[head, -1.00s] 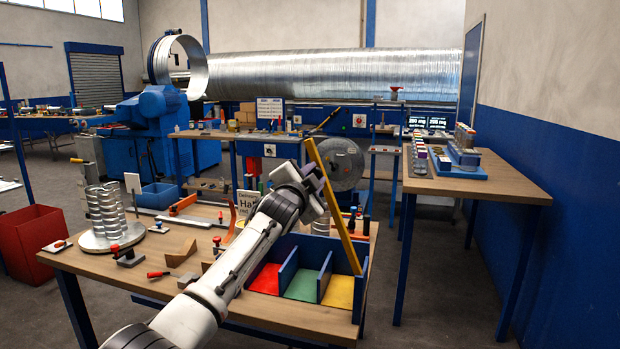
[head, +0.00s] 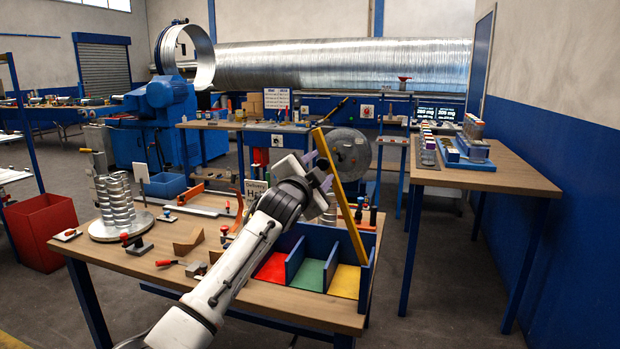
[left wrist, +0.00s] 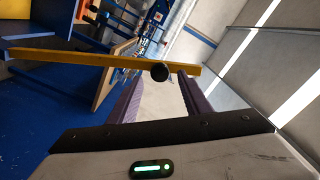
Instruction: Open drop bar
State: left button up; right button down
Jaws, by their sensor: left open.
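The yellow drop bar (head: 343,200) stands raised and steeply tilted, its lower end at the right side of the blue three-compartment box (head: 290,243). My left gripper (head: 325,172) is beside the bar's upper part. In the left wrist view the bar (left wrist: 75,57) crosses at the tips of my open left gripper (left wrist: 160,80), and a dark round knob (left wrist: 160,72) on it sits between the two fingers. I cannot tell whether the fingers touch the bar. My arm hides part of the box. My right gripper is not in view.
The wooden table (head: 110,254) holds a coiled metal spiral (head: 118,205), a red-handled tool (head: 172,263) and small blocks. A second table (head: 490,175) with small items stands at the right by the wall. Dark floor between them is clear.

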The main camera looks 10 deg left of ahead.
pick_arm(q)
jog(key=s+a, duration=0.1)
jog(key=s, duration=0.6)
jog(key=shift+s+b, duration=0.25)
jog(key=shift+b, duration=0.1)
jog(key=s+f+n+g, duration=0.15)
jog(key=s+f, duration=0.35)
jog(key=f, duration=0.6)
jog(key=s+a+f+n+g, duration=0.15)
jog(key=s+f, duration=0.35)
jog(key=f, duration=0.7)
jog(key=s+f+n+g, duration=0.15)
jog(key=s+f, duration=0.35)
jog(key=f, duration=0.6)
jog(key=s+a+f+n+g, duration=0.1)
jog(key=s+f+n, duration=0.1)
jog(key=s+f, duration=0.4)
jog(key=s+a+f+n+g, duration=0.1)
jog(key=s+f, duration=0.5)
jog(key=s, duration=0.9)
jog(key=s+a+f+n+g, duration=0.1)
jog(key=s+f+n+g, duration=0.1)
jog(key=s+f, duration=0.4)
jog(key=s, duration=0.4)
jog(key=shift+s+f+n+g, duration=0.35)
jog(key=shift+a, duration=0.1)
jog(key=c, duration=0.3)
jog(key=shift+a, duration=0.1)
